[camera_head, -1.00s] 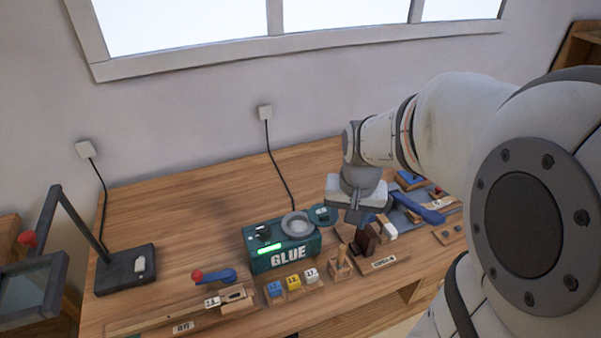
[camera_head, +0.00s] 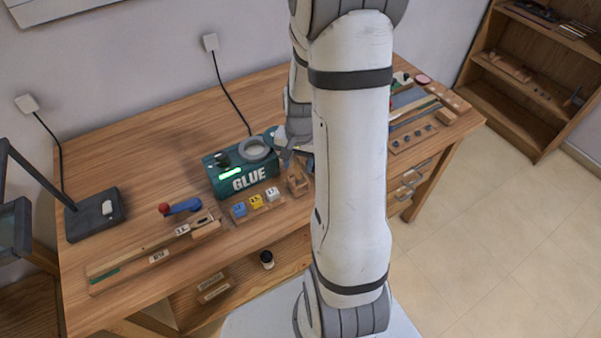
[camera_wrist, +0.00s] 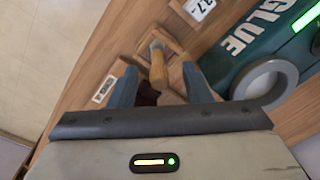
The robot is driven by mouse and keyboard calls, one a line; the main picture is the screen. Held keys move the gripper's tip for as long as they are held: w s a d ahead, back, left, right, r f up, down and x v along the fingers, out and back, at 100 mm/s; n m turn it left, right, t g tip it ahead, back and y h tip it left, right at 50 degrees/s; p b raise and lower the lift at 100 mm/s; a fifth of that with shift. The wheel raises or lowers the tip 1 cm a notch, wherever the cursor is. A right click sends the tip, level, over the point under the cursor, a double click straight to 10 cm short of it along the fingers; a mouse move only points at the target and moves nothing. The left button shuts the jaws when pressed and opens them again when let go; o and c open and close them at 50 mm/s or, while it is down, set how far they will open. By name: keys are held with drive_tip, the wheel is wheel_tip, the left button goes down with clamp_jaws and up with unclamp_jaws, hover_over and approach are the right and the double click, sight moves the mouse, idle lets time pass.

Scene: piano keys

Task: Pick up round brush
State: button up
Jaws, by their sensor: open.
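The round brush (camera_wrist: 158,68) appears to be the piece with a tan wooden handle and a greyish tip in the wrist view. It lies between the two bluish fingers of my gripper (camera_wrist: 160,72), and I cannot tell whether either finger touches it. The fingers are apart. A small wooden holder (camera_wrist: 178,58) is beside the brush's tip; it also shows in the head view (camera_head: 298,183). In the head view my gripper (camera_head: 287,154) is at the right end of the glue box, partly hidden by my arm. The brush cannot be made out there.
The green glue box (camera_head: 240,178) with a grey ring (camera_head: 254,149) on top stands close to my gripper. Several numbered cubes (camera_head: 256,201) sit in front of it. A red-knobbed blue lever (camera_head: 182,207) is farther left. My arm hides part of the desk's right side.

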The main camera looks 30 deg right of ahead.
drive_tip(key=shift+f, duration=0.95)
clamp_jaws()
